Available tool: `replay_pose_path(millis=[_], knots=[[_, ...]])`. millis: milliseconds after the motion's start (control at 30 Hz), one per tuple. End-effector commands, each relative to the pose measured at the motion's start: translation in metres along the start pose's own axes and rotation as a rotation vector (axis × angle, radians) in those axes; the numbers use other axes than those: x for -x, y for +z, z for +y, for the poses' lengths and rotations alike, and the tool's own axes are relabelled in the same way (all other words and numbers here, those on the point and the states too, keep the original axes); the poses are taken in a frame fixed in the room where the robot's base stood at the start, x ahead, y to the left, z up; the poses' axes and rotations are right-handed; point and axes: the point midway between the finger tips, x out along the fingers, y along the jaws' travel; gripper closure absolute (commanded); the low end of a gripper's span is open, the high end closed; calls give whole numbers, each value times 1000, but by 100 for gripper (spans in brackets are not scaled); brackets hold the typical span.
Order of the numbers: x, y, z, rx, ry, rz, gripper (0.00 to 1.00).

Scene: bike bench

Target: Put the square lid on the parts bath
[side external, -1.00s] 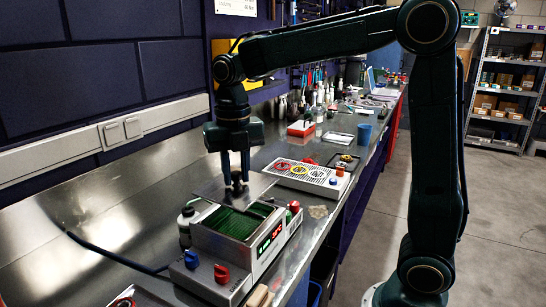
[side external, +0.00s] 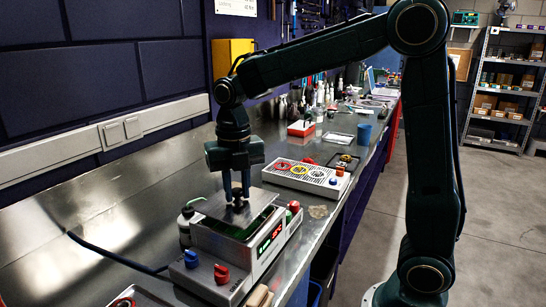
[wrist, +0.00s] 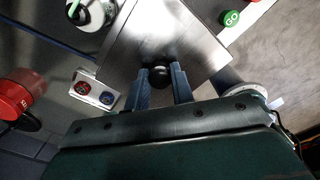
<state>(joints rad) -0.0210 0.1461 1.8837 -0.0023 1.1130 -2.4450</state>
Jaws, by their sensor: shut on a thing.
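The square lid (side external: 232,206) is a flat metal plate with a black knob; it also shows in the wrist view (wrist: 150,35). My gripper (side external: 236,197) is shut on the knob, one finger on each side of it in the wrist view (wrist: 161,82). The parts bath (side external: 226,245) is a metal box with a lit red display, a blue knob and a red knob. The lid is over the bath's top opening, low and close to the rim. A green strip of the inside shows beside the lid. I cannot tell whether the lid touches the rim.
A panel with coloured rings (side external: 306,176) lies farther along the bench. Red and green buttons (side external: 293,207) are at the bath's right end.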

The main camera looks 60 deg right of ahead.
Motion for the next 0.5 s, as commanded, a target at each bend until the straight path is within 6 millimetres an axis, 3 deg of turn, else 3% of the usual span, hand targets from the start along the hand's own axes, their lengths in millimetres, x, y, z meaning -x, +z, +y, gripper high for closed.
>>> replay_pose_path(millis=[500], knots=[[-19, 0, 0, 0, 0, -2, 100]])
